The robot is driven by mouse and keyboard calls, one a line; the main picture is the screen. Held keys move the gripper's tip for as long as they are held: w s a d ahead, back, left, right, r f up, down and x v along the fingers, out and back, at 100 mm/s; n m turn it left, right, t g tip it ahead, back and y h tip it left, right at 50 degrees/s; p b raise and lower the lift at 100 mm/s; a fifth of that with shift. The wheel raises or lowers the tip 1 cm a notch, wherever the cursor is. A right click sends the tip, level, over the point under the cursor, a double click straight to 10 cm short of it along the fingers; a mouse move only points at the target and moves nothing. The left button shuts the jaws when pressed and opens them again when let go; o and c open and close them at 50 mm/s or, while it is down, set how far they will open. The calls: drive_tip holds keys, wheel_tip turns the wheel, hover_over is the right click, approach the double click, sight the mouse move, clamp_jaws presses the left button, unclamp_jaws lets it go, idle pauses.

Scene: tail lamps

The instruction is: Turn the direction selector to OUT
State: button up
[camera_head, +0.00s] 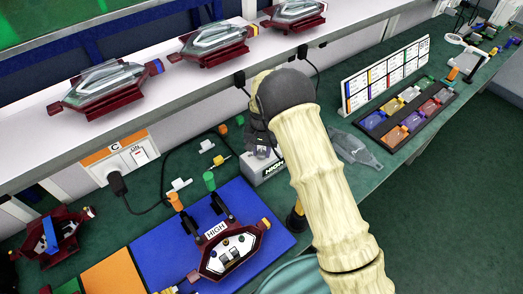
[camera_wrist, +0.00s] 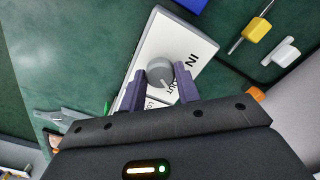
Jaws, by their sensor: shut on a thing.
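The direction selector is a round grey knob (camera_wrist: 160,72) on a white panel of a small grey box (camera_wrist: 165,38). In the head view my gripper (camera_head: 262,145) is over the box (camera_head: 268,172), and my arm hides the knob.
A lamp fixture (camera_head: 229,256) marked "HIGH" sits on a blue mat (camera_head: 165,250) at front. A shelf (camera_head: 190,85) with red lamps runs behind. A black tray (camera_head: 405,118) of coloured parts is at right. A yellow screwdriver (camera_wrist: 256,30) lies near the box.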

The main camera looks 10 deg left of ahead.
sight(261, 153)
drive_tip(key=shift+w+a+r, duration=0.1)
drive_tip(key=shift+w+r, duration=0.05)
drive_tip(key=o, duration=1)
wheel_tip(261, 153, up, 17)
drive_tip(key=b, duration=0.2)
drive_tip(key=shift+r+b, duration=0.1)
drive_tip(key=shift+b, duration=0.2)
